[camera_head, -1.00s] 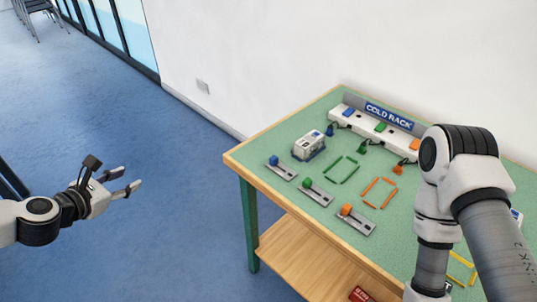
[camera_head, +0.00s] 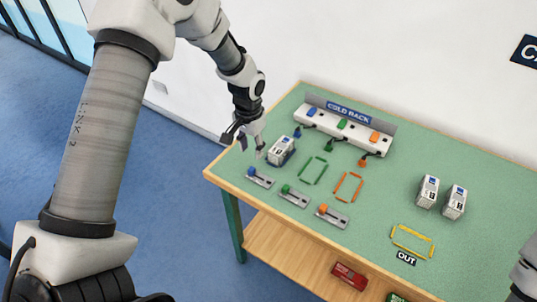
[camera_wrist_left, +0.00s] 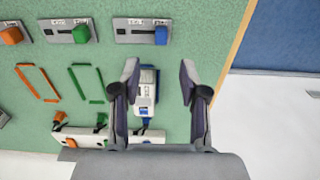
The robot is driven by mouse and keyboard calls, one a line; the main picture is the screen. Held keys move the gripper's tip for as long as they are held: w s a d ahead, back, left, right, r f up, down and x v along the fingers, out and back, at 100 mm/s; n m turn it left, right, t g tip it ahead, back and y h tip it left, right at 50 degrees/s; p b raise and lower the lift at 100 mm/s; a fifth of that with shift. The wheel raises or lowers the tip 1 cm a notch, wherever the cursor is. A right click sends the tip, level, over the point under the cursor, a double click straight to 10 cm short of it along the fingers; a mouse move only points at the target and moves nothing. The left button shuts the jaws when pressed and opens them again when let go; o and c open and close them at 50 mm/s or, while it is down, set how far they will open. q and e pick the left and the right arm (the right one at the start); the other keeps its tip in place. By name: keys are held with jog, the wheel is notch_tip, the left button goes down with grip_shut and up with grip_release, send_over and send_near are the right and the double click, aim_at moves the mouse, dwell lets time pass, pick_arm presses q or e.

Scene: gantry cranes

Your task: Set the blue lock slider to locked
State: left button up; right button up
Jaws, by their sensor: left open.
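The blue lock slider (camera_head: 263,180) is a grey plate on the near left part of the green table top. Its blue knob (camera_head: 252,171) sits at the plate's left end. In the left wrist view the blue knob (camera_wrist_left: 161,36) is at the plate's right end; the plate's small labels are too blurred to read. My left gripper (camera_head: 244,146) is open and empty above the table's left end, beside a white box with a blue label (camera_head: 281,150). In the left wrist view the open fingers (camera_wrist_left: 158,70) point toward the slider, apart from it. My right gripper is out of view.
Green (camera_head: 294,198) and orange (camera_head: 333,217) sliders lie beside the blue one. Behind are green (camera_head: 314,170) and orange (camera_head: 348,186) outlines and the COLD RACK strip (camera_head: 342,127) with plugs. Two white boxes (camera_head: 428,191) stand to the right, near a yellow outline (camera_head: 413,240).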

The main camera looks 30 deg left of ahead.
aim_at(252, 169)
pick_arm(q)
notch_tip(252, 169, down, 8)
jog(key=shift+s+f, duration=0.1)
jog(key=shift+s, duration=0.05)
grip_shut()
